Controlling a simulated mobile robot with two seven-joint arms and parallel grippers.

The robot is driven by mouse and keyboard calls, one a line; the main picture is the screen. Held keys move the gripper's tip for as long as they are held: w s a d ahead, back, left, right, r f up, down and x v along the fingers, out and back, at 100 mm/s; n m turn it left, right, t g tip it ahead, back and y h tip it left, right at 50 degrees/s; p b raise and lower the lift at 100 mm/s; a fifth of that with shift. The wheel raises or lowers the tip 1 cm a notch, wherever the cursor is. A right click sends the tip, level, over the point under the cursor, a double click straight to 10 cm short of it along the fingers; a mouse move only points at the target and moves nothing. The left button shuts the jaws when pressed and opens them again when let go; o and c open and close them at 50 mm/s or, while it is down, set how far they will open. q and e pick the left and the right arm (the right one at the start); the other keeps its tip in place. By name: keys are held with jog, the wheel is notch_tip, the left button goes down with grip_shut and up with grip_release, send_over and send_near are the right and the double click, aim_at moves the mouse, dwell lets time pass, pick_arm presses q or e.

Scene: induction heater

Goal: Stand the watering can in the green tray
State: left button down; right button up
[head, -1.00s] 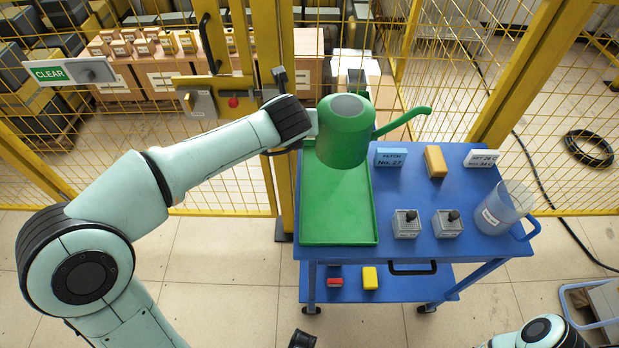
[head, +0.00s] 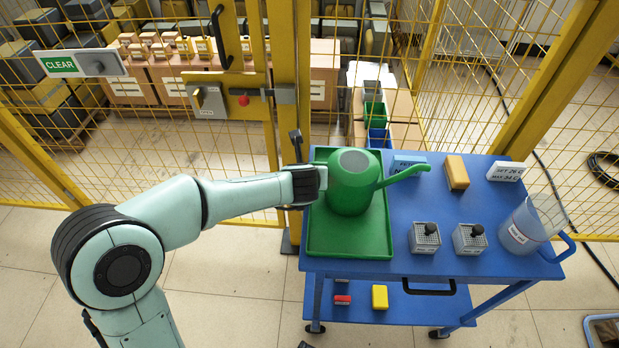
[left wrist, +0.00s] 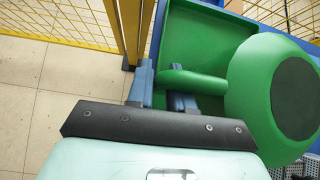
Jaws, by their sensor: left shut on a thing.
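The green watering can (head: 352,188) is upright over the back part of the green tray (head: 345,240), its spout pointing right. My left gripper (head: 318,184) comes in from the left and is shut on the can's handle. In the left wrist view, the gripper's blue fingers (left wrist: 165,92) are on either side of the green handle (left wrist: 195,82), with the can's body (left wrist: 280,95) to the right and the tray (left wrist: 205,35) beyond. Whether the can's base touches the tray floor is hard to tell. My right gripper is not in view.
The tray lies on the left of a blue cart (head: 440,200). To its right are a blue label block (head: 408,163), a yellow block (head: 456,172), two grey boxes with black knobs (head: 425,238) and a clear jug (head: 530,225). A yellow mesh fence (head: 215,190) stands behind.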

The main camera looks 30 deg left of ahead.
pick_arm(q)
jog(key=shift+f, duration=0.15)
jog(key=c, duration=1)
grip_release()
jog(key=shift+r, duration=0.25)
jog(key=p+v, duration=0.3)
jog(key=v, duration=0.8)
jog(key=shift+s, duration=0.35)
jog(key=shift+d+r, duration=0.15)
